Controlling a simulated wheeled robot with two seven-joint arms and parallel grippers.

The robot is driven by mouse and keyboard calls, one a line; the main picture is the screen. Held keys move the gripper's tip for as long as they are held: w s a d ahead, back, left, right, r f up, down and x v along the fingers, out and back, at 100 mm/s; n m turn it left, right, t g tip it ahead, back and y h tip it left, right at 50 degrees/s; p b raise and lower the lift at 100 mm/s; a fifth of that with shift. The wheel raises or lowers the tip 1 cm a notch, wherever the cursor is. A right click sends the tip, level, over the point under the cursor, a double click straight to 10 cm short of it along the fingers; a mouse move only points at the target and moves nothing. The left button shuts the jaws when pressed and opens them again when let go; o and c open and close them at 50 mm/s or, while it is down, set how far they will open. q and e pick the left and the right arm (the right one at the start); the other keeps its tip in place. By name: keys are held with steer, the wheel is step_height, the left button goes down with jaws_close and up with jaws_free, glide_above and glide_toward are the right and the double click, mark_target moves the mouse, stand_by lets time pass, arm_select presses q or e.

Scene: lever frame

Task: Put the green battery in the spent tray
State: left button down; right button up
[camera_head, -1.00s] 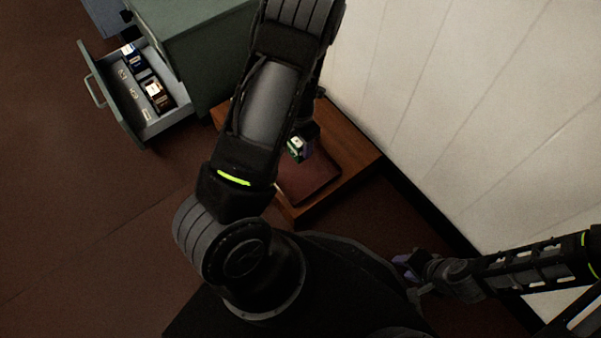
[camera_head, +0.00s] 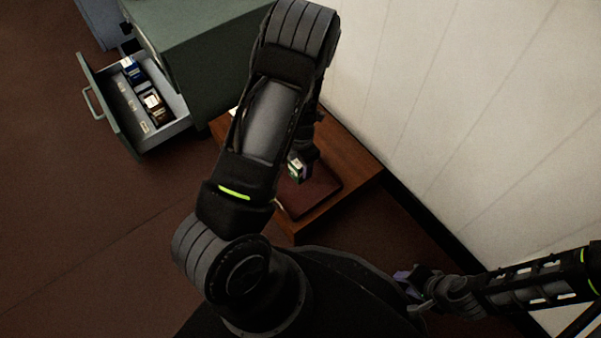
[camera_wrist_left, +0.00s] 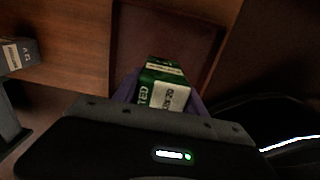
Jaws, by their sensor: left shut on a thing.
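The green battery (camera_wrist_left: 163,82) is a green box with white labels, held between the purple fingers of my left gripper (camera_wrist_left: 165,95) in the left wrist view. In the head view the battery (camera_head: 294,169) shows small beneath my left gripper (camera_head: 299,172). It is over or near a dark red-brown tray (camera_head: 318,193) on the wooden table. The tray (camera_wrist_left: 185,35) also lies behind the battery in the left wrist view. Its gap above the tray is hard to tell. My right gripper (camera_head: 404,279) is at the lower right, away from the table; its jaws are too small to read.
A green cabinet (camera_head: 200,50) has an open drawer (camera_head: 165,133) holding several dark boxes with labels. The small wooden table (camera_head: 357,178) stands against the white wall (camera_head: 450,100).

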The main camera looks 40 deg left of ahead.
mark_target(301, 174)
arm_select(q)
step_height(301, 174, down, 4)
steer(key=shift+f+b, duration=0.15)
steer(key=shift+b, duration=1)
steer(key=shift+f, duration=0.25)
steer(key=shift+f, duration=0.2)
steer(key=c, duration=0.6)
jaws_free()
steer(key=shift+c, duration=0.2)
steer(key=shift+r, duration=0.15)
